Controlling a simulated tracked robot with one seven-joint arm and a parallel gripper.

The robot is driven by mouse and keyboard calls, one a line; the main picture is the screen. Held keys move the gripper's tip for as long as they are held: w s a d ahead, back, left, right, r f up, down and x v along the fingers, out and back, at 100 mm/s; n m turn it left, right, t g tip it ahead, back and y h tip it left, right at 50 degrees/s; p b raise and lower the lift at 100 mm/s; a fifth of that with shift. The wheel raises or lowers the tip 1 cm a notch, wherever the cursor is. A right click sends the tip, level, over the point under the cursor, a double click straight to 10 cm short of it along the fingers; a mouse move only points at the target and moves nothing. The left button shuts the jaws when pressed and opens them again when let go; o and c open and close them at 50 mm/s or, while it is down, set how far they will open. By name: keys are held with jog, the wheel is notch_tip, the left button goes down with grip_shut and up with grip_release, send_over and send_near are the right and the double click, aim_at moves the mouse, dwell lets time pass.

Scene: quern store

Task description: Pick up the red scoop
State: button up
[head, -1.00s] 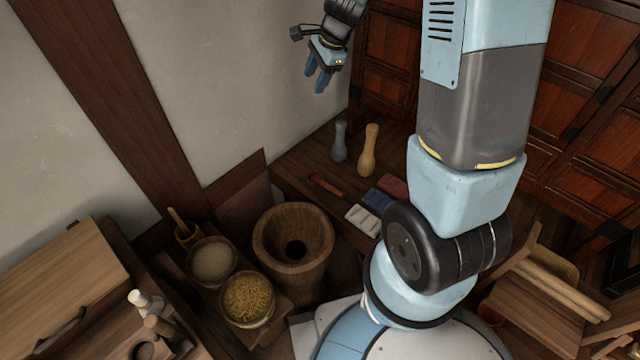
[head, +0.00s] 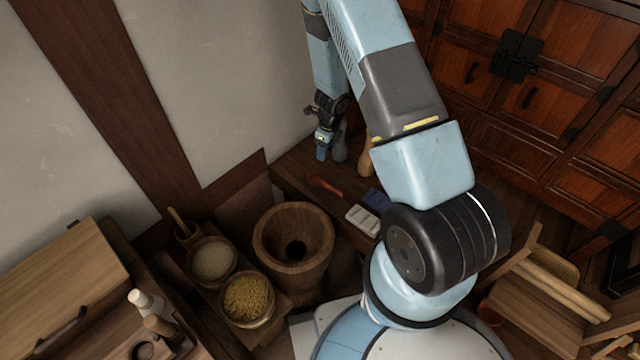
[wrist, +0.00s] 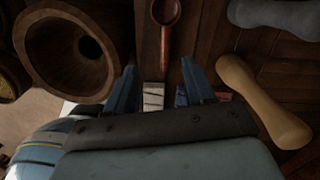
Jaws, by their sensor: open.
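The red scoop (head: 323,184) lies on the dark wooden bench, with its bowl toward the wall and its handle toward the pale block. In the wrist view the red scoop (wrist: 166,25) shows at the top middle, its handle running down between the lines of my fingers. My gripper (head: 321,153) is open and empty, above the bench and behind the scoop in the head view. In the wrist view my two blue fingertips (wrist: 157,68) stand apart, with the scoop beyond them and not touched.
A white block (head: 362,220) and a blue block (head: 376,199) lie near the scoop. A grey pestle (wrist: 275,15) and a tan pestle (wrist: 262,102) stand to its right. A wooden mortar (head: 293,240) stands left, beside bowls of white grain (head: 214,260) and yellow grain (head: 248,299).

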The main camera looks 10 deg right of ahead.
jog(key=m, duration=0.2)
send_over(330, 185)
notch_tip(330, 185, down, 7)
jog(key=shift+g+h, duration=0.3)
jog(key=shift+h, duration=0.1)
jog(key=f, duration=0.5)
jog(key=s+f, duration=0.1)
jog(key=f, duration=0.1)
jog(key=shift+f, duration=0.4)
jog(key=shift+w+a+f, duration=0.1)
jog(key=shift+w+f, duration=0.05)
jog(key=shift+f, duration=0.75)
jog(key=shift+w+d+f, duration=0.1)
jog(key=shift+w+f, duration=0.1)
jog(key=shift+f, duration=0.75)
jog(key=shift+w+a+f, duration=0.1)
jog(key=shift+w+f, duration=0.05)
jog(key=shift+f, duration=0.75)
grip_shut()
